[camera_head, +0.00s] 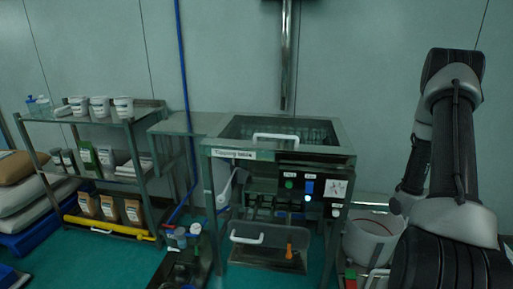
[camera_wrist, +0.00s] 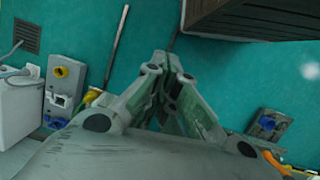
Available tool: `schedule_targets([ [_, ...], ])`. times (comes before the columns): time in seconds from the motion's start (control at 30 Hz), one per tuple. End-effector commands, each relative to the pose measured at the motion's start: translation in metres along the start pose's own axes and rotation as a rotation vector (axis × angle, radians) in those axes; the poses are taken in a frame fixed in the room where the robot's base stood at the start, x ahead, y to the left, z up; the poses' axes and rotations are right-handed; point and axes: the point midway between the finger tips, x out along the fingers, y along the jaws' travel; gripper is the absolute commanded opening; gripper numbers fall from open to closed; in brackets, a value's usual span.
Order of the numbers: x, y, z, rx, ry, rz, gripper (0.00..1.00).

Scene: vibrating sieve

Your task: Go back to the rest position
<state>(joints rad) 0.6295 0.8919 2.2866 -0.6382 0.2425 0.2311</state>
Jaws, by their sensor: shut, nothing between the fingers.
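My gripper (camera_wrist: 168,75) shows in the wrist view with its fingers together and nothing between them, pointing over the teal floor. My arm stands raised at the right side of the head view; the gripper itself is not clearly visible there. The vibrating sieve machine (camera_head: 280,160) stands in the middle of the head view, with a white handle (camera_head: 283,137) on top and a front panel with buttons (camera_head: 310,187). My arm is to the right of the machine and looks apart from it.
A metal shelf (camera_head: 95,122) with white tubs, pouches and bottles stands at the left. Sacks (camera_head: 35,198) lie beside it. A white bucket (camera_head: 370,240) stands right of the machine. A dark cart (camera_head: 180,268) with bottles is at the front. A blue pipe (camera_head: 183,80) runs up the wall.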

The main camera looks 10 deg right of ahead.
Motion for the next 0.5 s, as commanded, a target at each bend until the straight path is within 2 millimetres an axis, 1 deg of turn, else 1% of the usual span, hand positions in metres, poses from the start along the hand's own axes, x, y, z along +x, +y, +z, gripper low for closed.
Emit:
schedule_targets([
  [0.03,-0.035,0.001,0.006,0.006,-0.008,0.033,0.00],
  [0.07,-0.054,0.001,0.012,0.012,-0.019,0.047,0.00],
  [0.1,-0.078,-0.002,0.021,0.018,-0.031,0.063,0.00],
  [0.13,-0.096,-0.004,0.027,0.023,-0.038,0.072,0.00],
  [0.17,-0.113,-0.008,0.034,0.027,-0.042,0.079,0.00],
  [0.2,-0.135,-0.014,0.044,0.034,-0.046,0.085,0.00],
  [0.27,-0.166,-0.025,0.058,0.040,-0.046,0.088,0.00],
  [0.3,-0.186,-0.033,0.068,0.043,-0.043,0.087,0.00],
  [0.37,-0.212,-0.047,0.084,0.045,-0.032,0.081,0.00],
  [0.4,-0.229,-0.057,0.093,0.044,-0.019,0.075,0.00],
  [0.5,-0.265,-0.082,0.119,0.037,0.023,0.053,0.00],
])
